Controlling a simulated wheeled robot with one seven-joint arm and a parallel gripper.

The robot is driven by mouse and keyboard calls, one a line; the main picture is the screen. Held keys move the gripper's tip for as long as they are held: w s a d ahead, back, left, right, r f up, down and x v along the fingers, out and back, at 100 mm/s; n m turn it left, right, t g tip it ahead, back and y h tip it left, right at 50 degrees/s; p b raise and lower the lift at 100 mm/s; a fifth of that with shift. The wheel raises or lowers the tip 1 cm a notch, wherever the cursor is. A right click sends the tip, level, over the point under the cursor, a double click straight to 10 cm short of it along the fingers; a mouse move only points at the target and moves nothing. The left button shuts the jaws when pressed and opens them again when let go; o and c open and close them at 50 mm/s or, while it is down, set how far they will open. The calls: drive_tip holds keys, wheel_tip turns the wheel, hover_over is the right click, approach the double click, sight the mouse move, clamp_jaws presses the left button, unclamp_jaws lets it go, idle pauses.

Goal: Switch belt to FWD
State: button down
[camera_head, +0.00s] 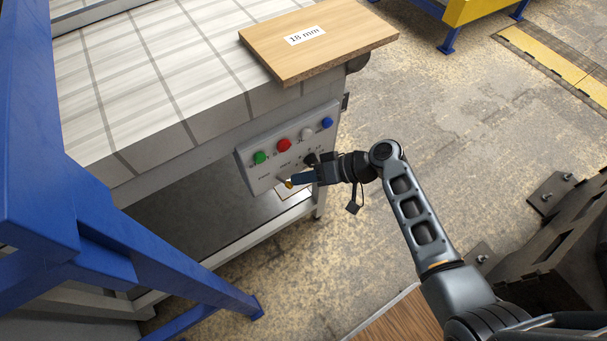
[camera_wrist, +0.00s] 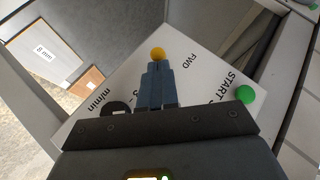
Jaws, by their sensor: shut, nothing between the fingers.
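The grey control panel (camera_head: 262,175) is fixed to the front of the belt frame. Its belt switch shows in the head view as a small lever with a yellow tip (camera_head: 288,184). In the wrist view the round yellow tip (camera_wrist: 157,53) is just beyond my fingertips, with the FWD label to its right. My gripper (camera_head: 296,180) is shut and empty, its fingers pointing at the switch. In the wrist view the fingertips (camera_wrist: 156,68) overlap the edge of the yellow tip; I cannot tell whether they touch. The lever's stem and exact tilt are hidden.
The panel also carries a green START button (camera_head: 260,157), a red button (camera_head: 284,145), a white one (camera_head: 307,133), a blue one (camera_head: 327,123) and a black knob (camera_wrist: 117,108). A board marked 18 mm (camera_head: 340,45) lies on the belt (camera_head: 150,65). A blue post (camera_head: 45,170) stands left.

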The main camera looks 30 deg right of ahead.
drive_tip(key=shift+s+a+m+t+h+p, duration=0.4)
drive_tip(key=shift+m+t+h, duration=0.25)
drive_tip(key=shift+m, duration=0.25)
drive_tip(key=a+m+t+h, duration=0.1)
drive_tip(key=m, duration=0.1)
drive_tip(key=s+a+m+t+h+p, duration=0.1)
drive_tip(key=a+m+h, duration=0.1)
drive_tip(key=shift+a+h, duration=0.1)
drive_tip(key=shift+h, duration=0.15)
drive_tip(key=shift+a, duration=0.15)
drive_tip(key=shift+w, duration=0.1)
idle(0.4)
drive_tip(key=shift+w+d, duration=0.45)
drive_tip(key=shift+d, duration=0.15)
